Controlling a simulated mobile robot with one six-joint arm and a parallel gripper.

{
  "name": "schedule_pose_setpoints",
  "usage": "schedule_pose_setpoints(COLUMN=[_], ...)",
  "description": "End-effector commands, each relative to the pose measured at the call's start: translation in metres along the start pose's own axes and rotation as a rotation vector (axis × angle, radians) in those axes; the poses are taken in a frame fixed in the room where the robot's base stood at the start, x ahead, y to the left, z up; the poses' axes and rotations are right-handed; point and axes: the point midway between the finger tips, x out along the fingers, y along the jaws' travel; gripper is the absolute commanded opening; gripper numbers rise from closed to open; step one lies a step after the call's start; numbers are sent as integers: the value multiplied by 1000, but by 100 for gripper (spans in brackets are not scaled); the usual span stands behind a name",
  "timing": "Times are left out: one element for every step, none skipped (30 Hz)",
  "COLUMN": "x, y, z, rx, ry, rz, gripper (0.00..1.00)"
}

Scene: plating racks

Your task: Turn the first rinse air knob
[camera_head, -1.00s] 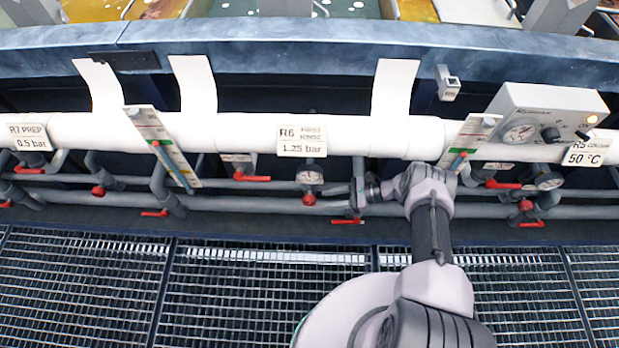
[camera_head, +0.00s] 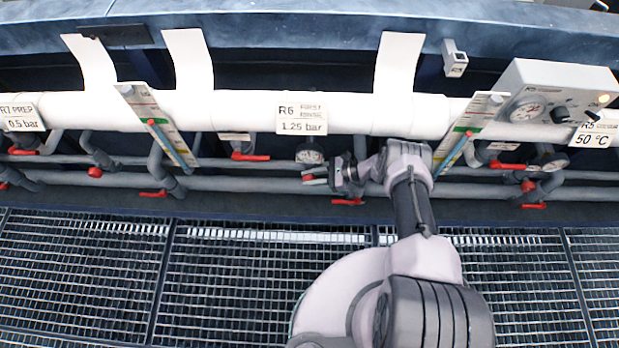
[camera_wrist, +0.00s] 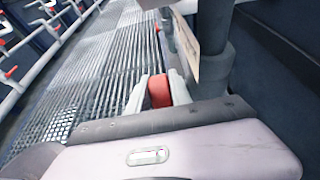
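The first rinse panel, labelled R6 with 1.25 bar (camera_head: 301,119), is on the white pipe in the head view. Its round gauge (camera_head: 309,154) hangs below the label. The red air knob (camera_head: 308,178) is under the gauge, mostly covered by my gripper (camera_head: 322,177). In the wrist view the red knob (camera_wrist: 159,91) sits between the two pale fingers of my gripper (camera_wrist: 160,92). The fingers are apart, one on each side of it. I cannot tell whether they touch it.
Red valve handles (camera_head: 250,157) and another handle (camera_head: 347,201) lie close by on the grey pipes. A thermometer strip (camera_head: 468,130) hangs to the right. The R5 control box (camera_head: 560,90) is further right. Floor grating (camera_head: 260,270) lies below.

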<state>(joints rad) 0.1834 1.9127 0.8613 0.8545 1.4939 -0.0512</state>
Motion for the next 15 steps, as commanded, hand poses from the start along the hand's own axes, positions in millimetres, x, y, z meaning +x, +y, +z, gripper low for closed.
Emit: schedule_pose_setpoints(x=[0, 0, 0, 0, 0, 0, 0, 0, 0, -1, -1, -1, -2, -2, -2], y=[0, 0, 0, 0, 0, 0, -1, 0, 0, -1, 0, 0, 0, 0, 0], z=[0, 0, 0, -1, -1, -2, -2, -2, -2, -2, -2, -1, -1, -1, 0], rx=[0, 0, 0, 0, 0, 0, 0, 0, -1, -1, -1, -2, -1, -1, -1], ry=[0, 0, -1, -5, -15, -33, -50, -66, -85, -97, -107, -116, -121, -123, -124], rz=[1, 1, 1, 0, 0, -2, -3, -2, -2, -2, -2, -1, 0, 0, 0], gripper=[0, 0, 0, 0, 0, 0, 0, 0, 0, 0, 0, 0, 0, 0, 0])
